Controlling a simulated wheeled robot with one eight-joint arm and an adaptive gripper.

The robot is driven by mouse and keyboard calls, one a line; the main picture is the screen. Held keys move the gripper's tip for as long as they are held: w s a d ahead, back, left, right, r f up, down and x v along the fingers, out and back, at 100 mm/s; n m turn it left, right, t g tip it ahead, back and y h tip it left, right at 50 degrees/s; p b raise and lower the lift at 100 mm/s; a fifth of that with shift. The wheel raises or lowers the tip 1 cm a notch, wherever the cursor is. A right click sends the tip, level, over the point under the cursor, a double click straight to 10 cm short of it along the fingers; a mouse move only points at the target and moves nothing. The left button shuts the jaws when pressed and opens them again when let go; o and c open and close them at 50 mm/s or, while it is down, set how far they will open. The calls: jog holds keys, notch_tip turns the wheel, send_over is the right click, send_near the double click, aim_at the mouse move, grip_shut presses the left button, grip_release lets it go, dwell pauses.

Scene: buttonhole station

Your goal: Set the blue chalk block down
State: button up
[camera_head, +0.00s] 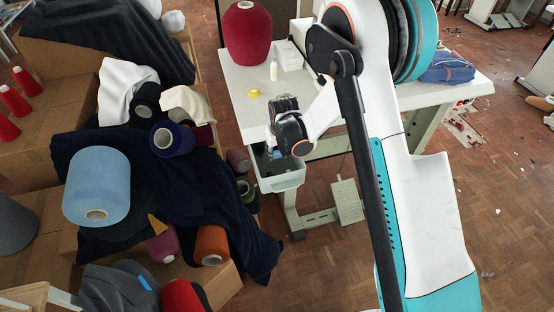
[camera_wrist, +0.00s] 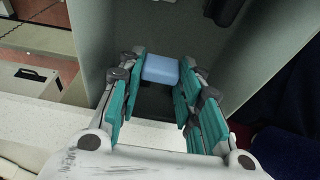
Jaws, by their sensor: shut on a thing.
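The blue chalk block (camera_wrist: 161,70) is a pale blue block between the tips of my gripper (camera_wrist: 160,78) in the wrist view. The teal finger pads close on it from both sides. In the head view my gripper (camera_head: 274,150) points down over the grey bin (camera_head: 282,182) at the table's front edge, and I cannot make out the block there. In the wrist view the bin's wall (camera_wrist: 272,62) surrounds the fingers. I cannot tell whether the block touches the bin floor.
The white table (camera_head: 240,85) holds a large red yarn cone (camera_head: 247,33), a yellow tape roll (camera_head: 253,93) and a blue folded item (camera_head: 446,68). Cartons at left carry dark cloth and several yarn cones, including a light blue one (camera_head: 97,185).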

aim_at(277, 155)
jog(key=shift+f+b, duration=0.65)
jog(key=shift+f, duration=1.25)
jog(key=shift+f, duration=0.15)
jog(key=o, duration=1)
jog(key=shift+c, duration=0.2)
jog(key=p+v, duration=0.4)
jog(key=v, duration=0.8)
jog(key=shift+r, duration=0.25)
